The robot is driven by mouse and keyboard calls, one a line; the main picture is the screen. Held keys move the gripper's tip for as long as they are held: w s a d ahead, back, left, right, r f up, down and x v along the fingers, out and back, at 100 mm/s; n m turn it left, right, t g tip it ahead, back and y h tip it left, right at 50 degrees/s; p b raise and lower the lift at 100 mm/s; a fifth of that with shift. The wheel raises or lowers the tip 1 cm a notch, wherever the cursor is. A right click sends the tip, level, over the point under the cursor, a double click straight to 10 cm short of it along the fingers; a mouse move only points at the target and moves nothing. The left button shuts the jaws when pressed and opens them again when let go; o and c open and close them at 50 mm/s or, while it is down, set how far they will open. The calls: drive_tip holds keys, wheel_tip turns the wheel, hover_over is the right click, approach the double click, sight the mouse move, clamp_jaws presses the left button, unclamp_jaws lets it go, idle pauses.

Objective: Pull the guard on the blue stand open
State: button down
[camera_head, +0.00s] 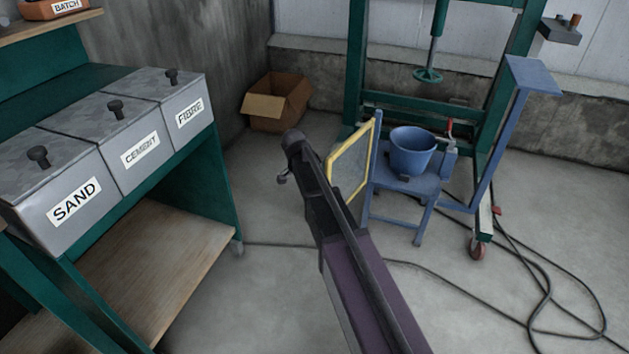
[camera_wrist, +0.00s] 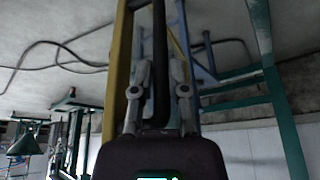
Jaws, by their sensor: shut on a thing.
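The guard (camera_head: 352,160) is a mesh panel in a yellow frame, on the left side of the blue stand (camera_head: 408,183). It stands upright and angled out from the stand's left post, and the blue bucket (camera_head: 412,152) on the seat is uncovered from here. In the wrist view my gripper (camera_wrist: 161,75) is shut on the guard's black bar handle (camera_wrist: 160,40), with a finger on each side. The yellow frame (camera_wrist: 119,75) runs just left of the fingers. In the head view my dark arm hides the fingers, the handle and the guard's lower left part.
A green bench with sand (camera_head: 75,202), cement and fibre (camera_head: 190,115) bins stands at the left. A cardboard box (camera_head: 277,102) lies at the back. A green frame (camera_head: 355,60) rises behind the stand. Black hose (camera_head: 545,300) loops on the right floor. Floor between bench and stand is mostly clear.

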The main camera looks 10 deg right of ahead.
drive_tip(key=shift+d, duration=0.1)
drive_tip(key=c, duration=0.6)
unclamp_jaws()
drive_tip(key=shift+c, duration=0.2)
drive_tip(key=shift+s+r, duration=0.1)
